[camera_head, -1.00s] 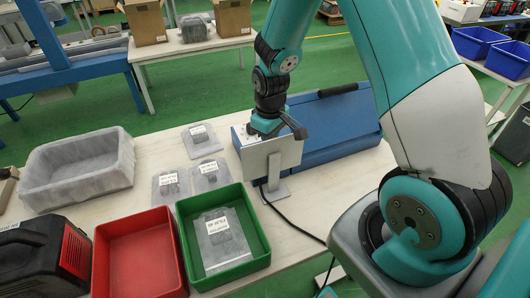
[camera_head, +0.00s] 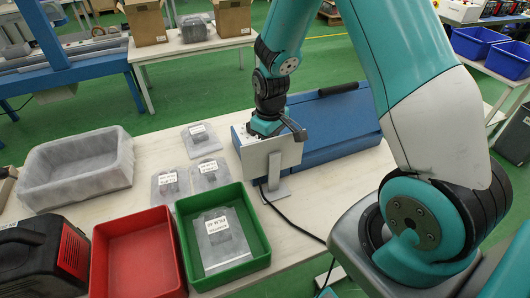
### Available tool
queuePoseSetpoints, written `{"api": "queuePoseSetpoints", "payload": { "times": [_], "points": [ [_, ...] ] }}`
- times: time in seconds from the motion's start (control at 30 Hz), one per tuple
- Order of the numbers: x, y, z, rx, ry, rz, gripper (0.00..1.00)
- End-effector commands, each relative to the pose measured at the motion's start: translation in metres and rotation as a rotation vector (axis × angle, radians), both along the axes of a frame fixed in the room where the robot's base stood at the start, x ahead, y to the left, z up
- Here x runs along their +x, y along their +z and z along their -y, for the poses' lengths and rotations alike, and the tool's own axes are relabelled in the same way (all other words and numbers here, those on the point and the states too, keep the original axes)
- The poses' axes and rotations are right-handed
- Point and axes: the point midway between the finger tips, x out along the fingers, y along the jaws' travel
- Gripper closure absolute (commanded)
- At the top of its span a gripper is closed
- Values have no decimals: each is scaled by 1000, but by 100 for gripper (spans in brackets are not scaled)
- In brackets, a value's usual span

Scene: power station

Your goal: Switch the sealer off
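The sealer (camera_head: 335,130) is a long blue machine with a black handle bar on the white table. A light grey plate (camera_head: 283,158) stands in front of its left end on a small foot. My gripper (camera_head: 266,134) points down at the sealer's left end, at the small control panel (camera_head: 237,137) behind the plate. The wrist and plate cover the fingertips, so I cannot see the switch or whether the fingers touch it.
A green tray (camera_head: 262,248) holds a labelled bag (camera_head: 222,243). A red tray (camera_head: 137,225), a grey bin (camera_head: 40,205) and a black device (camera_head: 35,255) stand left. Several labelled bags lie behind the green tray. A black cable (camera_head: 292,228) runs across the table.

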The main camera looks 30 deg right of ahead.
Motion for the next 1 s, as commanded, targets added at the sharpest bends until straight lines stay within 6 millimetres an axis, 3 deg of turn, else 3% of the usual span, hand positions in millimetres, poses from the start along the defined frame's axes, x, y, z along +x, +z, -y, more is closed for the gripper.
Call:
{"api": "queuePoseSetpoints", "payload": {
  "times": [0.7,1.0],
  "points": [
    [0,-12,0,0,0,0,100],
    [0,2,0,0,0,0,100]
  ]
}}
